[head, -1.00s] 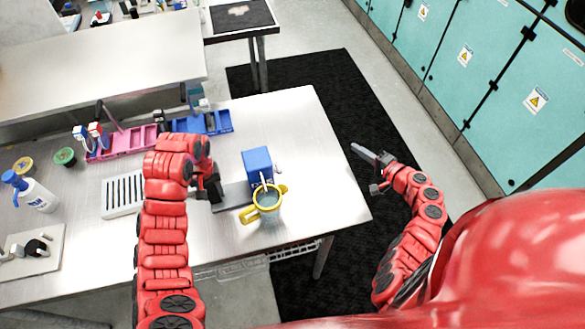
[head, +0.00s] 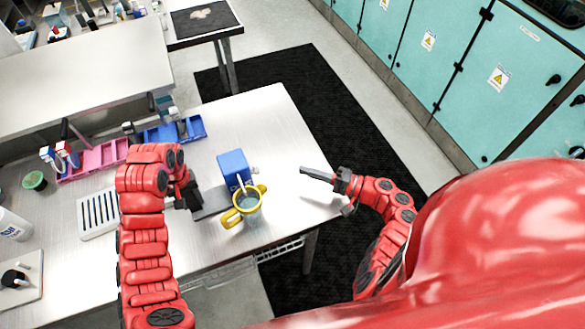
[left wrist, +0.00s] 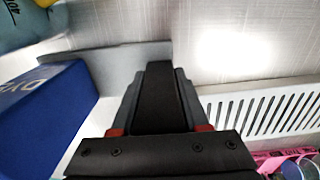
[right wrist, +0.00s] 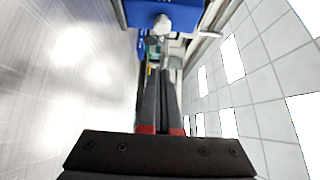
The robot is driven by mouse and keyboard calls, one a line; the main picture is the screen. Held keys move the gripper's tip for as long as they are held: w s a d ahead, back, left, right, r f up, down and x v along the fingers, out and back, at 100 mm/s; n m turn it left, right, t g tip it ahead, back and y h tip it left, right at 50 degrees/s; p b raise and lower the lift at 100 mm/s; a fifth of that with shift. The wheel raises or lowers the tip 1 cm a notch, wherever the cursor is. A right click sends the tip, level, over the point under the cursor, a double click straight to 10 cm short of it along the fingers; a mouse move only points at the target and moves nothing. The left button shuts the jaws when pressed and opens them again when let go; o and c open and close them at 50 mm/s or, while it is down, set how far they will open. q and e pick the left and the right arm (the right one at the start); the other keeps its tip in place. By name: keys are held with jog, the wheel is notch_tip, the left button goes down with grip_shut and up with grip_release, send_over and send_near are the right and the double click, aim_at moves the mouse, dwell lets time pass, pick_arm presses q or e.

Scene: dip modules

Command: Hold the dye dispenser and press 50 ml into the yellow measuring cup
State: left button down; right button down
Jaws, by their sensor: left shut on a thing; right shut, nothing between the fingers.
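The dye dispenser (head: 233,167) is a blue box on a grey base plate (head: 211,203), standing on the table. It fills the left of the left wrist view (left wrist: 50,115) with white lettering. The yellow measuring cup (head: 247,205) stands upright in front of it, under a pale spout; its clear wall carries a marking in the left wrist view (left wrist: 25,20). My left gripper (head: 193,195) is shut on the dispenser's base plate. My right gripper (head: 303,171) is shut and empty, to the right of the dispenser and apart from it. The right wrist view shows a white knob (right wrist: 160,27) on the dispenser's side.
A white slotted rack (head: 98,212) lies left of my left gripper. Pink trays (head: 100,158) and blue trays (head: 175,132) stand behind. A green-rimmed tub (head: 35,181) is at the left. The table's right edge is close to my right gripper.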

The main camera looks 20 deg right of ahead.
aim_at(256, 169)
jog(key=x, duration=0.7)
jog(key=shift+w+a, duration=0.1)
jog(key=shift+a, duration=0.1)
jog(key=a, duration=0.3)
jog(key=shift+w+a, duration=0.25)
jog(key=shift+a, duration=0.5)
